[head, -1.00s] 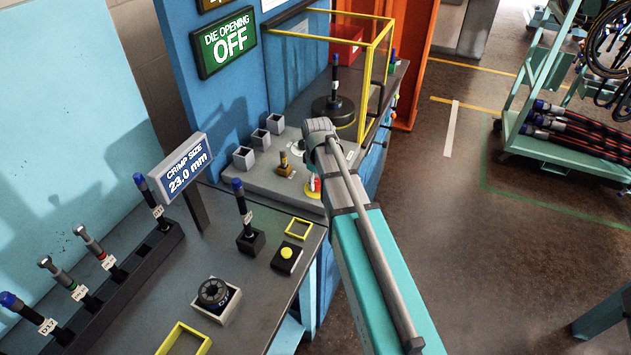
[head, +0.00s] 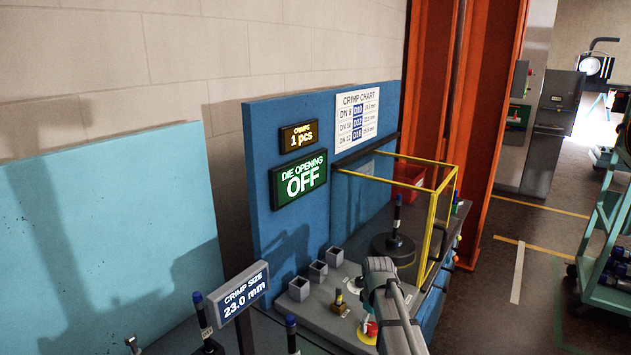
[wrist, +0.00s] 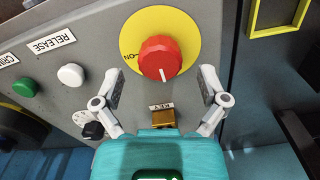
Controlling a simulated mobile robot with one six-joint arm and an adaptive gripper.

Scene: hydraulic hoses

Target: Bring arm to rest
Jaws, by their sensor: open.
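My arm (head: 392,312) reaches up from the bottom of the head view toward the grey crimp machine panel; its fingers are hidden there. In the wrist view my gripper (wrist: 160,88) is open and empty, with its two fingers spread apart. A red knob (wrist: 159,58) on a yellow round plate (wrist: 186,27) lies just beyond and between the fingertips, apart from them. A small brass piece with a label (wrist: 163,118) is between the fingers, nearer my gripper body. The red knob with its yellow base also shows beside my arm in the head view (head: 369,328).
A green button (wrist: 24,87), a white button (wrist: 70,75) and a black switch (wrist: 92,130) sit left of my gripper. A yellow frame guard (head: 432,235) stands behind my arm. The DIE OPENING sign (head: 299,180) reads OFF. Open floor (head: 510,275) lies to the right.

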